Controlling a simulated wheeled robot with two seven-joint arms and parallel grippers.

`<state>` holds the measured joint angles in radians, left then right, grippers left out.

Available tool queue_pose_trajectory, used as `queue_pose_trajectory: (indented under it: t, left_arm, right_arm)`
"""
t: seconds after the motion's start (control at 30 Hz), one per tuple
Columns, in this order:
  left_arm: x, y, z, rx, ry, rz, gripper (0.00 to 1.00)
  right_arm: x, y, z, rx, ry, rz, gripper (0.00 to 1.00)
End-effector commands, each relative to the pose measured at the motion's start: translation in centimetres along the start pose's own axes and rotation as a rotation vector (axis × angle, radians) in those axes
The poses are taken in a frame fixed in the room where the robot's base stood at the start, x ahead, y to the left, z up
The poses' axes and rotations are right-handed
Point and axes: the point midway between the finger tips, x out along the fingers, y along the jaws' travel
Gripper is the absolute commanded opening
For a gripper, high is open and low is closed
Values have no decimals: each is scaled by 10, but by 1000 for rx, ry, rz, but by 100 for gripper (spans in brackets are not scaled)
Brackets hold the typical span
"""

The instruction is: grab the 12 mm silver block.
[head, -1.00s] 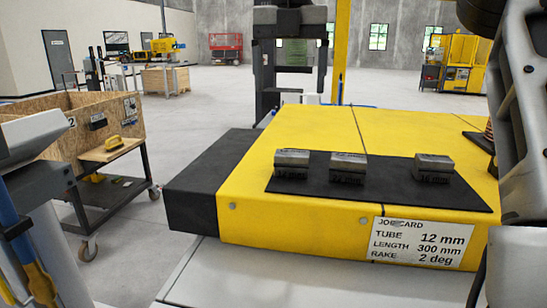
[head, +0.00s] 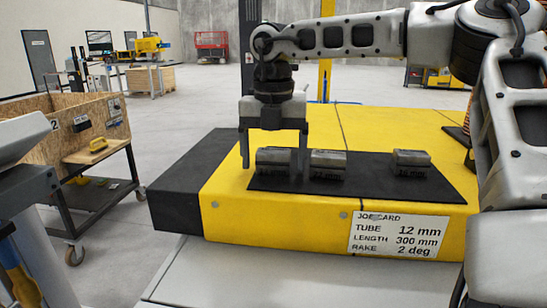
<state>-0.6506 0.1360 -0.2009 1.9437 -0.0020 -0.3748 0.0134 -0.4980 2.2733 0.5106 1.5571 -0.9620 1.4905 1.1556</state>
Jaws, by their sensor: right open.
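Three silver-grey blocks lie in a row on a black mat (head: 375,187) on the yellow bench top: a left block (head: 275,158), a middle block (head: 328,163) and a right block (head: 411,162). Their front markings are too small to read surely, so I cannot tell which is the 12 mm one. My right gripper (head: 274,166) points down over the left block, open, with one finger to each side of it. The right finger is in the gap beside the middle block. I cannot tell whether the fingers touch the block. My left gripper is not in view.
A job card (head: 398,236) on the yellow bench front (head: 280,218) reads tube 12 mm, length 300 mm, rake 2 deg. A black section (head: 176,212) adjoins the bench at left. A wooden-sided cart (head: 30,144) stands farther left. The yellow top behind the mat is mostly clear.

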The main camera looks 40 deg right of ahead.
Motion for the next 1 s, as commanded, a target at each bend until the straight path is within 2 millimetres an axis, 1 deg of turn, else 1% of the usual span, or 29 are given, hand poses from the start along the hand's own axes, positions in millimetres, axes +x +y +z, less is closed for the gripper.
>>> queue_pose_trajectory:
  t: [0.1, 0.27, 0.3, 0.37, 0.4, 0.47, 0.5, 0.53, 0.83, 1.0]
  left_arm:
    - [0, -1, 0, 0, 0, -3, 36]
    - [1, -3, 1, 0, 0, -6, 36]
    - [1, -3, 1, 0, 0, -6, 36]
    - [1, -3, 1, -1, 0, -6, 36]
    - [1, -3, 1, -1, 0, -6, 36]
    - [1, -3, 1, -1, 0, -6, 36]
    - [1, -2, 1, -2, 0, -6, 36]
    - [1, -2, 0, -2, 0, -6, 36]
    - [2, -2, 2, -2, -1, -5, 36]
    - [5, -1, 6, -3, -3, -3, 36]
  right_arm:
    - [4, 0, 0, 0, -1, 0, 82]
    - [4, 0, 0, 0, -2, 0, 82]
    - [4, 0, 0, 0, -1, 0, 71]
    - [4, 0, 0, 0, -1, 0, 54]
    - [4, 0, 0, 0, -1, 0, 43]
    - [3, 0, 0, 0, -1, 0, 26]
    - [3, 0, 0, 0, -1, 0, 15]
    - [2, 1, 0, 0, -4, 3, 12]
    - [-1, 1, 0, 0, -5, 3, 12]
    - [-14, 1, 0, 1, -8, 4, 12]
